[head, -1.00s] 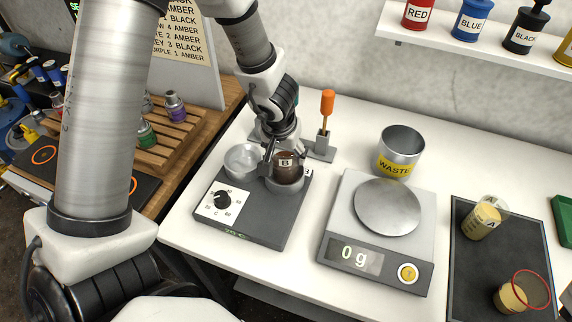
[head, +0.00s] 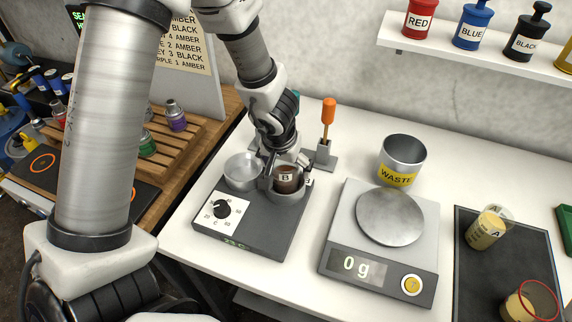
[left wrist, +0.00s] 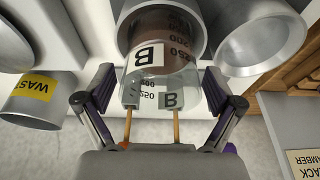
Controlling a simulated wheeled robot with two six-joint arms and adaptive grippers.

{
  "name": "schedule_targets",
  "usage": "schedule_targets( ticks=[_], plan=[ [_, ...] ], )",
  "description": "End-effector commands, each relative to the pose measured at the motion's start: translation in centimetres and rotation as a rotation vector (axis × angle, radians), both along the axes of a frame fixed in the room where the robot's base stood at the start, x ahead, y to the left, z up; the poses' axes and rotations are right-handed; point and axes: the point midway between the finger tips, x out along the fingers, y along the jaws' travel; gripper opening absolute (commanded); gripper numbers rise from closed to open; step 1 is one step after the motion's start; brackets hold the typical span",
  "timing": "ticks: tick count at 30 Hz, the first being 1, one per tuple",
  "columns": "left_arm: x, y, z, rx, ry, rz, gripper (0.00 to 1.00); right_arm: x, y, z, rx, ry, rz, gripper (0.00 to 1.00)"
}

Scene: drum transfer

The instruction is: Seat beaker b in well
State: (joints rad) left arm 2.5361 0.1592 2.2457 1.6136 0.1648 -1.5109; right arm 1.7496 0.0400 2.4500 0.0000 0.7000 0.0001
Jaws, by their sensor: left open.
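Beaker b (head: 289,175), a clear beaker with dark brown contents and a "B" label, sits upright in the right well (head: 287,196) of the grey heater block (head: 252,229). Its lower part is hidden by the well wall. My left gripper (head: 284,163) is open around the beaker's upper part from behind. In the left wrist view, the beaker (left wrist: 160,78) stands between the spread fingers (left wrist: 160,92), with its base end inside the metal well (left wrist: 137,20). The left well (head: 243,172) is empty.
A waste cup (head: 402,158) and a scale (head: 378,261) reading 0 g stand to the right. A screwdriver-like orange-handled tool (head: 328,120) stands in a holder behind the block. A dark tray (head: 490,262) with beaker A (head: 486,228) lies at far right.

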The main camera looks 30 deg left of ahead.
Motion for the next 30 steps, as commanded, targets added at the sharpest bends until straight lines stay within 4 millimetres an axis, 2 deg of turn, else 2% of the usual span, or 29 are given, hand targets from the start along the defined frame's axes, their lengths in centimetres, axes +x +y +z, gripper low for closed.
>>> schedule_targets(
  ticks=[1, 9, 13, 17, 30],
  plan=[
    [-0.2, 0.0, 1.3, 0.0, 0.0, -0.001, 0.92, 0.0, 0.0, 1.2, 0.0, 0.0, 0.0, 0.4],
    [-2.0, -0.5, 8.4, 0.0, -0.001, -0.001, 0.92, 0.0, 0.0, 7.0, 0.0, -0.001, 0.0, 0.4],
    [-2.7, -0.7, 10.8, 0.0, -0.001, 0.0, 0.92, 0.0, 0.0, 8.8, 0.0, -0.001, 0.0, 0.4],
    [-3.1, -0.7, 11.5, 0.0, 0.001, 0.0, 0.92, 0.0, 0.0, 9.4, 0.0, -0.001, 0.0, 0.4],
    [-3.1, -0.8, 11.4, 0.0, 0.0, 0.0, 0.92, 0.0, 0.0, 9.2, 0.0, 0.0, 0.0, 0.4]
  ],
)
